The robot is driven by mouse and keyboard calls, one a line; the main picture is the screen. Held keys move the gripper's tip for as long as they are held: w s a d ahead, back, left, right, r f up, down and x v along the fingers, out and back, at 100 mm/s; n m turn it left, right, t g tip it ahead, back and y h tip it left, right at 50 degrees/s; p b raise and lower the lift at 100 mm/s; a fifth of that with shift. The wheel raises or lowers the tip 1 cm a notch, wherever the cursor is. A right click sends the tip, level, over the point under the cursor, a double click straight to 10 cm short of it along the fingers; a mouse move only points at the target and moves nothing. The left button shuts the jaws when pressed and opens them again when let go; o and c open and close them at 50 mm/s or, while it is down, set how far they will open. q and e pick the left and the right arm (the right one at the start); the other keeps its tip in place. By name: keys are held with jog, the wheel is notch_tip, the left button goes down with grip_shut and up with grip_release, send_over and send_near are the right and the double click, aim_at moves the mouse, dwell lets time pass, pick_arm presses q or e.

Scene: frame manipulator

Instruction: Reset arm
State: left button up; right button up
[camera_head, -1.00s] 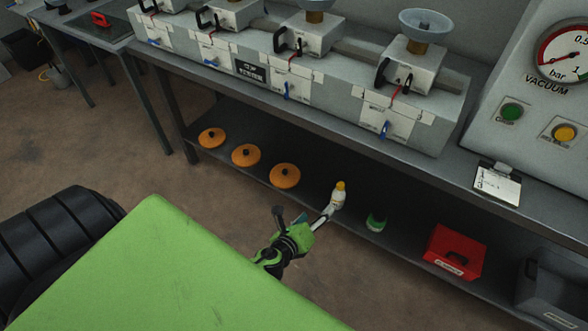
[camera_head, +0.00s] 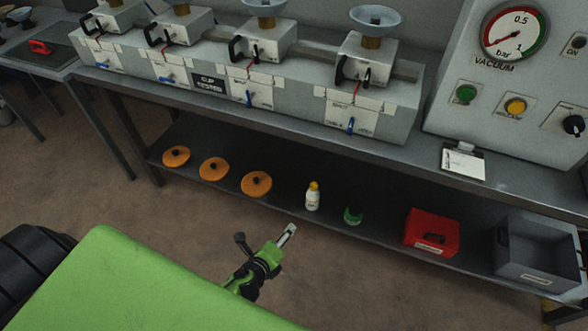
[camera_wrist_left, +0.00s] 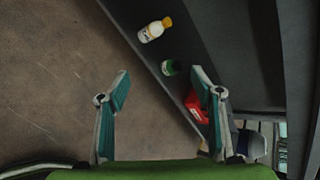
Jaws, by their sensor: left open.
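My left gripper (camera_head: 265,238) is open, with nothing between its fingers, in front of the lower shelf in the head view. My right gripper is in neither view.
Above are the cup tester (camera_head: 250,92) and a vacuum panel (camera_head: 485,75). The floor (camera_head: 95,195) before the shelf is clear.

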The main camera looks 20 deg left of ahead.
pick_arm(q)
jog(key=s+f+n+g, duration=0.5)
jog(key=s+f+n, duration=0.4)
jog(key=s+f, duration=0.65)
jog(key=s+f+n+g, duration=0.2)
jog(key=s+f+n, duration=0.2)
jog(key=s, duration=0.7)
jog(key=s+f+n+g, duration=0.3)
jog(key=s+n, duration=0.5)
jog(key=s, duration=0.3)
jog(key=shift+f+h, duration=0.3)
jog(key=shift+f, duration=0.6)
